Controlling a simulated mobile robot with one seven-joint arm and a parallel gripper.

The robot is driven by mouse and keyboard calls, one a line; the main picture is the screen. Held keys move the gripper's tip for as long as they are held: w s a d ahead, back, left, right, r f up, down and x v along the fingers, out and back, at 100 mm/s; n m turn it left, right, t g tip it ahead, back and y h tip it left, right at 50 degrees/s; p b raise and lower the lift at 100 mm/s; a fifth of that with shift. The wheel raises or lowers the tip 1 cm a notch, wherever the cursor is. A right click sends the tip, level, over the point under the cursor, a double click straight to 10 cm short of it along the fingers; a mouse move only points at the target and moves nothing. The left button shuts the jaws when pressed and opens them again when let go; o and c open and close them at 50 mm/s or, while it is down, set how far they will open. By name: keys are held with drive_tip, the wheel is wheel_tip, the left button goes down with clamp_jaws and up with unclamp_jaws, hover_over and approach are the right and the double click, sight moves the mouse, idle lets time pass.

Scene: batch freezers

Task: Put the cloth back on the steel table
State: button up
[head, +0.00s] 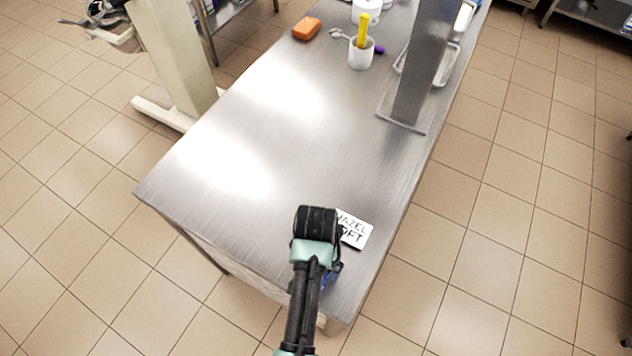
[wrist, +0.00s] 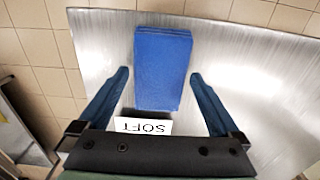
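The folded blue cloth (wrist: 163,62) shows in the wrist view, lying flat and appearing to rest on the steel table (wrist: 235,50). My gripper (wrist: 159,76) is open, with one finger on each side of the cloth and nothing clamped between them. I cannot tell how far the fingers are above the table. In the head view my arm reaches over the near end of the steel table (head: 290,130); the wrist hides the fingers and most of the cloth. A small blue patch shows beside the arm there.
A white card lettered "HAZEL SOFT" (head: 354,230) lies beside my wrist. A grey post (head: 425,70) stands on the table's right side. Farther back are an orange block (head: 306,28), a white cup (head: 361,54) and a tray (head: 445,66). The table's left middle is clear.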

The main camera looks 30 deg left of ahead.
drive_tip(key=shift+r, duration=0.1)
wheel_tip(320, 180, up, 12)
drive_tip(key=shift+p, duration=0.35)
drive_tip(key=shift+w, duration=0.1)
drive_tip(key=w+r+t+y, duration=0.1)
drive_tip(key=w+r+t, duration=0.4)
drive_tip(key=w+r, duration=0.4)
drive_tip(key=w+d+r+t, duration=0.1)
drive_tip(key=w+r+t, duration=0.2)
drive_tip(key=r, duration=0.4)
drive_tip(key=w+d+r+t+y, duration=0.1)
drive_tip(key=w+r+t, duration=0.25)
drive_tip(key=r, duration=0.45)
drive_tip(key=w+d+r+t, duration=0.1)
drive_tip(key=w+r+t, duration=0.25)
drive_tip(key=r, duration=0.35)
drive_tip(key=s+d+r+t, duration=0.1)
drive_tip(key=d+r+t, duration=0.15)
drive_tip(key=r, duration=0.55)
drive_tip(key=s+d+r+t, duration=0.1)
drive_tip(key=d+r+t, duration=0.15)
drive_tip(key=r, duration=0.55)
drive_tip(key=s+d+r+t+h, duration=0.1)
drive_tip(key=s+r+t, duration=0.2)
drive_tip(key=s+r, duration=0.3)
drive_tip(key=s+d+r+t+h, duration=0.1)
drive_tip(key=s+r+t, duration=0.3)
drive_tip(key=r, duration=0.6)
drive_tip(key=shift+s+d, duration=0.65)
drive_tip(key=shift+s, duration=0.2)
